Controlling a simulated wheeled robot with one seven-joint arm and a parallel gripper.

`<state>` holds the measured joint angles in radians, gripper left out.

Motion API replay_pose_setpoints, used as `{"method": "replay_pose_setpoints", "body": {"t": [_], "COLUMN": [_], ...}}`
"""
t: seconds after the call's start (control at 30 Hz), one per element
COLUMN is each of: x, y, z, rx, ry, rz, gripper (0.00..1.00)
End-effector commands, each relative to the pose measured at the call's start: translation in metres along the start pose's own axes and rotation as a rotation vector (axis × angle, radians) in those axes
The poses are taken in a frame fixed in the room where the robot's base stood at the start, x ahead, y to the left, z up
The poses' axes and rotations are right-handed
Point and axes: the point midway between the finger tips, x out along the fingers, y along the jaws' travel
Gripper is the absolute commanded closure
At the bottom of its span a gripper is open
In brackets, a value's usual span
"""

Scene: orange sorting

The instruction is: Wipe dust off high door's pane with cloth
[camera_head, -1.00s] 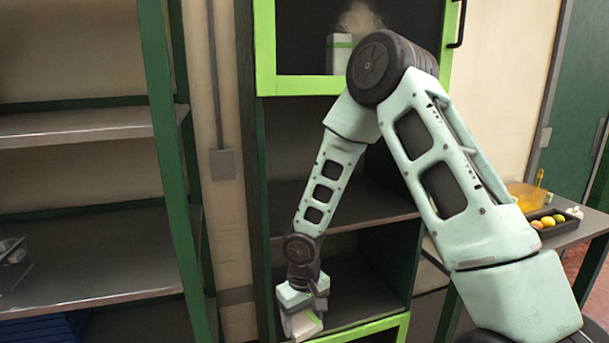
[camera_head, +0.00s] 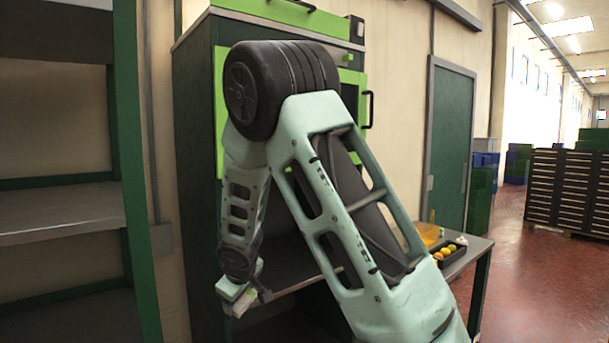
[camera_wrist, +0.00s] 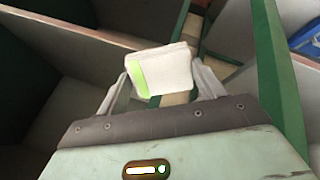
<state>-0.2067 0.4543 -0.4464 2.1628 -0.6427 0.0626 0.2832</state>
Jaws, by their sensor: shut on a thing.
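The high door (camera_head: 219,115) of the dark green cabinet has a bright green frame and a black handle (camera_head: 369,110) on its right side. My arm covers most of its pane, and I cannot see any dust on it now. My gripper (camera_head: 240,294) is low in front of the cabinet, well below the high door. It is shut on the cloth, a white folded piece with a green band, which shows between the fingers in the wrist view (camera_wrist: 163,69). The cloth is clear of the pane.
A shelf rack (camera_head: 60,215) stands at the left. A table (camera_head: 470,250) at the right bears a dark tray (camera_head: 452,254) of fruit. A green door (camera_head: 449,150) is in the wall behind, and open red floor (camera_head: 520,275) lies at the far right.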

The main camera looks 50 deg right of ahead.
Motion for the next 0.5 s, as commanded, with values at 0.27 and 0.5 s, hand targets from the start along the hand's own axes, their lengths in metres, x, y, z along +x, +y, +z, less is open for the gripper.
{"method": "replay_pose_setpoints", "body": {"t": [0.27, 0.5], "x": [-0.026, -0.045], "y": [0.037, 0.066], "z": [-0.015, -0.024], "rx": [-0.044, -0.073], "ry": [0.111, 0.196], "rz": [0.062, 0.108], "gripper": [0.5, 0.5]}}
